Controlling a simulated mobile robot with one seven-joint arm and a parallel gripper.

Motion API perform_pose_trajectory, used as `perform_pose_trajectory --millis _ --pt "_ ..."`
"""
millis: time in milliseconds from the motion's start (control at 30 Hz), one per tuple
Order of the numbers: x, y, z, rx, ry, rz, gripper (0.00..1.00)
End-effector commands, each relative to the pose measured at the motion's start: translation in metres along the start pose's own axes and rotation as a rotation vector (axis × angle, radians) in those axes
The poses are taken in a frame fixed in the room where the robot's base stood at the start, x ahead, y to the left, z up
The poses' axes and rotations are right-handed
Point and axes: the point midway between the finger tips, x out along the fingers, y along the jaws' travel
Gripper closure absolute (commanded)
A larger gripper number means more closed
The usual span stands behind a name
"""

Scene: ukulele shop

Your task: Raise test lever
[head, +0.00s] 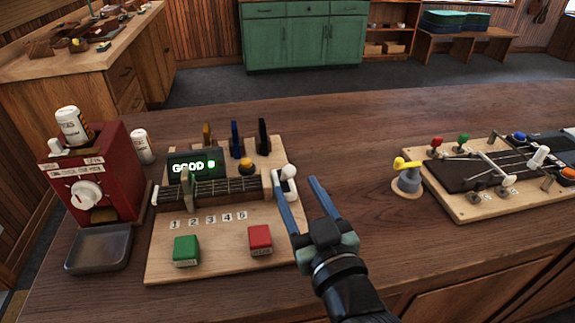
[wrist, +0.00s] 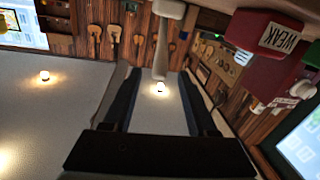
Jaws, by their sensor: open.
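The test board (head: 200,256) is a pale wooden plate on the counter in the head view. Its test lever (head: 289,171) has a white rounded knob and stands at the board's right edge. My gripper (head: 296,186) is open at the lever, with one blue finger on each side of it in the picture. In the wrist view the white lever (wrist: 162,50) shows at the top between the dark fingers. I cannot tell whether a finger touches it. The board's display (head: 192,166) reads GOOD with a green light.
A green button (head: 186,251) and a red button (head: 260,239) sit at the board's front; the red one reads WEAK in the wrist view (wrist: 277,37). A red dispenser (head: 90,180) stands left.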

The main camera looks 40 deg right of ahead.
Motion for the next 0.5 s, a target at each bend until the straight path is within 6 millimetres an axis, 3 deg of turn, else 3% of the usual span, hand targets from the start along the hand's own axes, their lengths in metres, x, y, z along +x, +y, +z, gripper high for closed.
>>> perform_pose_trajectory --millis 200,500 --pt "0.038 0.000 -0.002 0.000 0.002 -0.001 0.42" --pt "0.059 -0.001 -0.001 0.000 0.001 -0.002 0.42"
